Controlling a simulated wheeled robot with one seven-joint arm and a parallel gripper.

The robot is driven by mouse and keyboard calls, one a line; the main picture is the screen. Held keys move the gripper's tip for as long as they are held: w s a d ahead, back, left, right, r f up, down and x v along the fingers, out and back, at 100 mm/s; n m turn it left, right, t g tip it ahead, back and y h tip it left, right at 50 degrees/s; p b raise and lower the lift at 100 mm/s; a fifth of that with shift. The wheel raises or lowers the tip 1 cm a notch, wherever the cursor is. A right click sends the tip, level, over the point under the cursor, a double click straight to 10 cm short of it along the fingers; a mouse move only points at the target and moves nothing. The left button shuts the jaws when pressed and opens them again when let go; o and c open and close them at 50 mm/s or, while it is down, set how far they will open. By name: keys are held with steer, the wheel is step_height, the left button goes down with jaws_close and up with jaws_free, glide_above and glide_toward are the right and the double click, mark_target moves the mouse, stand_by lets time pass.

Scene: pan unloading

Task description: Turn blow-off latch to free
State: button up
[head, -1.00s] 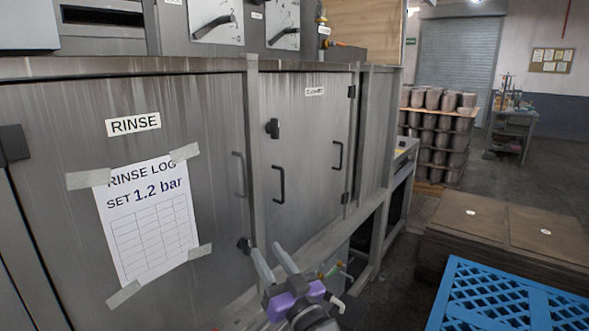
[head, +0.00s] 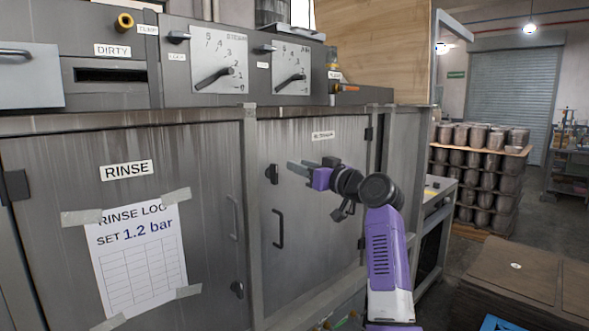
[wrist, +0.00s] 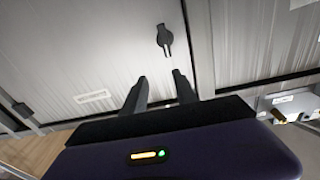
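A dark latch (head: 272,173) sits near the left edge of the grey right-hand door (head: 325,225); that door's label (head: 323,136) is too small to read. In the wrist view the latch (wrist: 164,38) has a round hub and a narrow arm. My gripper (head: 297,168) is raised in front of this door, its fingers pointing left toward the latch. In the wrist view my gripper (wrist: 160,86) is open, the fingers apart with nothing between them. The latch lies beyond the fingertips, roughly in line with the gap, and they do not touch it.
A bar handle (head: 279,229) stands out below the latch. Dial panels (head: 219,60) sit above. Stacked pans (head: 480,165) and brown boxes (head: 530,265) stand at right.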

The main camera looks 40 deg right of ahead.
mark_target(277, 169)
steer(key=shift+n+g+y, duration=0.4)
steer(key=shift+n+y, duration=0.2)
steer(key=shift+n, duration=0.1)
steer(key=w, duration=0.2)
steer(key=w+a+f+p, duration=0.1)
steer(key=w, duration=0.3)
steer(key=shift+w+a+f+p, duration=0.25)
steer(key=shift+a+f+p, duration=0.1)
steer(key=shift+p, duration=0.05)
steer(key=shift+w+f, duration=0.1)
steer(key=shift+w, duration=0.65)
jaws_close()
